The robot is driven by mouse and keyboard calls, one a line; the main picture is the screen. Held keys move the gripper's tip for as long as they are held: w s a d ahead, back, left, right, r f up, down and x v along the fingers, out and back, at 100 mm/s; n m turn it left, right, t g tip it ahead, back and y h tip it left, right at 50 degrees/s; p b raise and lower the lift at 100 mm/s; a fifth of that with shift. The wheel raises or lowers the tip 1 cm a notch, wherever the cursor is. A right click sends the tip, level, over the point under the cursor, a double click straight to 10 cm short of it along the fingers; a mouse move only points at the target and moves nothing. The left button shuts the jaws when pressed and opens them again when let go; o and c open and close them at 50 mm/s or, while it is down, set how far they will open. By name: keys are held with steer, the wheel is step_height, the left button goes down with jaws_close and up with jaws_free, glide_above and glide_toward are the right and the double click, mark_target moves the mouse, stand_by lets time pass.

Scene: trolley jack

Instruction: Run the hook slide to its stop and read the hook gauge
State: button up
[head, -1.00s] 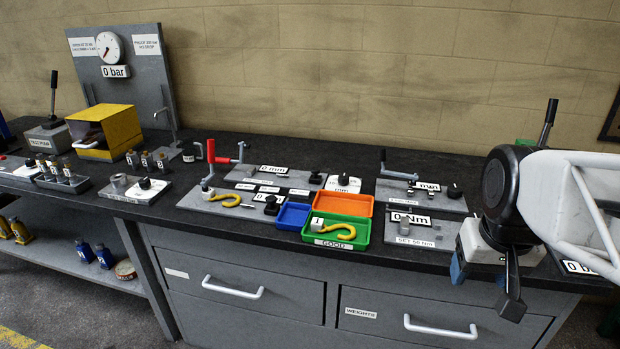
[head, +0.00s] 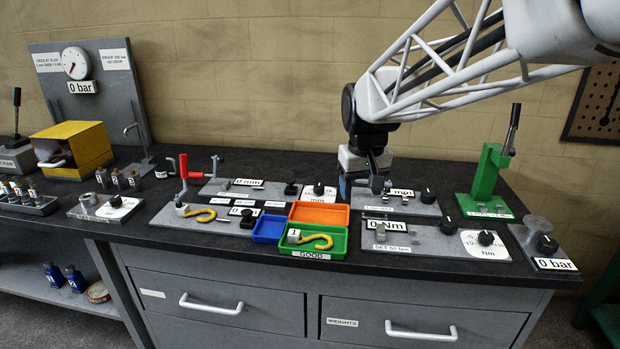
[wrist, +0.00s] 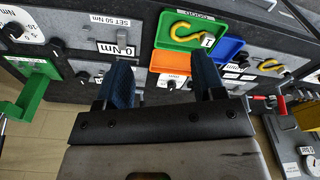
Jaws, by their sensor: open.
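A grey plate (head: 225,193) at the back of the bench bears a 0 mm display (head: 248,183), a black knob (head: 291,188) and a white dial (head: 318,191). In front of it, a plate with a red-handled crank (head: 184,166) holds a yellow hook (head: 201,214). A second yellow hook (head: 318,241) lies in the green tray (head: 335,233). I cannot tell which part is the hook slide. My gripper (head: 362,187) is open and empty, low by another plate (head: 420,208) whose display (head: 402,193) it partly hides. Its spread fingers (wrist: 165,82) show in the wrist view.
An orange tray (head: 320,211) and a blue tray (head: 270,229) adjoin the green one. A 0 Nm plate (head: 430,240) lies in front of my gripper. A green press (head: 488,180) stands to the right, a yellow box (head: 82,147) far left. The bench's front strip is clear.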

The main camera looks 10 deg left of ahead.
steer(key=w+a+f+n, duration=0.1)
steer(key=w+a+f, duration=0.1)
steer(key=w+a, duration=0.5)
steer(key=w+a+f+n, duration=0.1)
steer(key=w+a+f, duration=0.25)
steer(key=a, duration=0.55)
steer(key=n+g, duration=0.1)
steer(key=n, duration=0.2)
glide_above(247, 211)
steer(key=f, duration=0.7)
steer(key=shift+d+f, duration=0.25)
steer(key=shift+a+f, duration=0.2)
steer(key=shift+a, duration=0.2)
steer(key=shift+f, duration=0.15)
steer(key=shift+f, duration=3.75)
